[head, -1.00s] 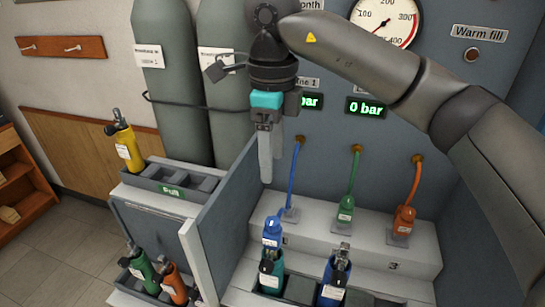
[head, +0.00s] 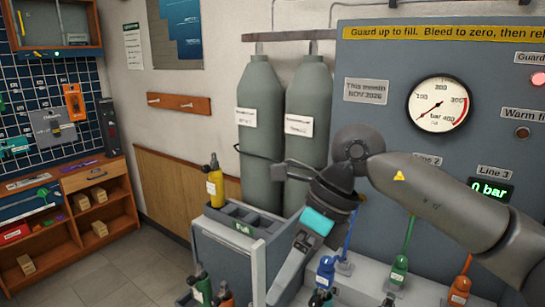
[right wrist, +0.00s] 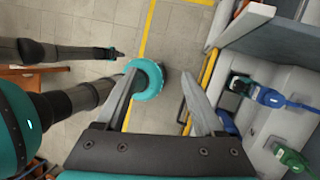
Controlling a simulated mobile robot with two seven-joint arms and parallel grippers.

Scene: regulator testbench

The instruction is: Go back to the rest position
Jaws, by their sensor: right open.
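My right gripper (head: 278,283) hangs in front of the test bench in the head view, pointing down and to the left. In the right wrist view its two fingers (right wrist: 160,80) are apart with nothing between them; floor and a teal ring show beyond. Dark and teal parts of my own body show at the left of the right wrist view.
A trolley with a tray (head: 250,232) and a yellow cylinder (head: 214,184) stands beside the bench panel (head: 375,55). Two large grey cylinders (head: 262,115) stand behind. Floor (head: 150,270) is clear at left.

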